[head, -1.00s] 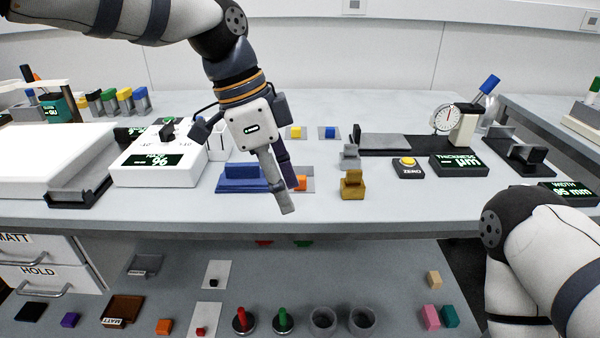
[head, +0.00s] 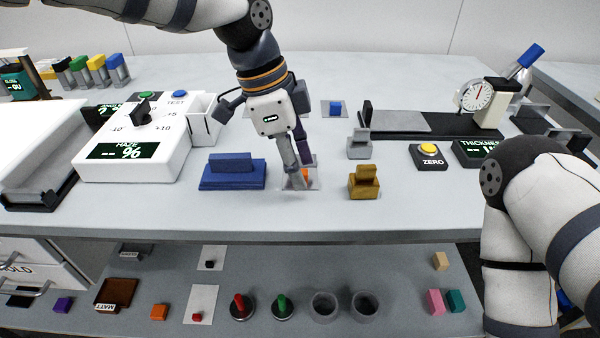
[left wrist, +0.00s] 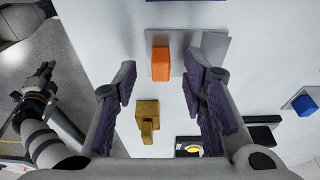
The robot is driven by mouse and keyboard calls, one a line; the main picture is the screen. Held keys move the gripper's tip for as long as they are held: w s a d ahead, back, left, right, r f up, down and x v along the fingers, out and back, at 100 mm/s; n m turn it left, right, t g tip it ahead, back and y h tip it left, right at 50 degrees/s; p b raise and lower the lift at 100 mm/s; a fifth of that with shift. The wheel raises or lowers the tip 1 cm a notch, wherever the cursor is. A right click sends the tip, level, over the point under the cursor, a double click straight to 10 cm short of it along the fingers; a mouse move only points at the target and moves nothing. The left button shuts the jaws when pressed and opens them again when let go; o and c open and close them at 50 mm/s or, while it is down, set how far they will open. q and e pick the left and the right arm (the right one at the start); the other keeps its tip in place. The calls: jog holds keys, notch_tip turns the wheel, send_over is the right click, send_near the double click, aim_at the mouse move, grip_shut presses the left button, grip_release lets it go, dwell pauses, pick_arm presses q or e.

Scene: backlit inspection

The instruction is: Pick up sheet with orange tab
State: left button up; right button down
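The sheet with the orange tab (head: 312,184) lies flat on the bench top, with the orange tab (head: 305,174) standing on it. In the left wrist view the orange tab (left wrist: 161,64) shows between and beyond the fingertips, with a grey part of the sheet (left wrist: 177,44) beside it. My left gripper (head: 297,172) points down over the sheet, its near finger partly hiding it. In the left wrist view the left gripper (left wrist: 161,80) is open and empty. My right gripper (left wrist: 42,75) shows small at the left wrist view's left edge; its finger state is unclear.
A blue block (head: 232,172) stands left of the sheet and a gold block (head: 364,182) right of it. A grey block (head: 360,144) and a sheet with a blue tab (head: 336,108) are farther back. The haze meter (head: 135,150) is at left. Bare bench lies in front.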

pick_arm(q)
jog(key=shift+d+f, duration=0.1)
jog(key=shift+f, duration=0.3)
grip_shut()
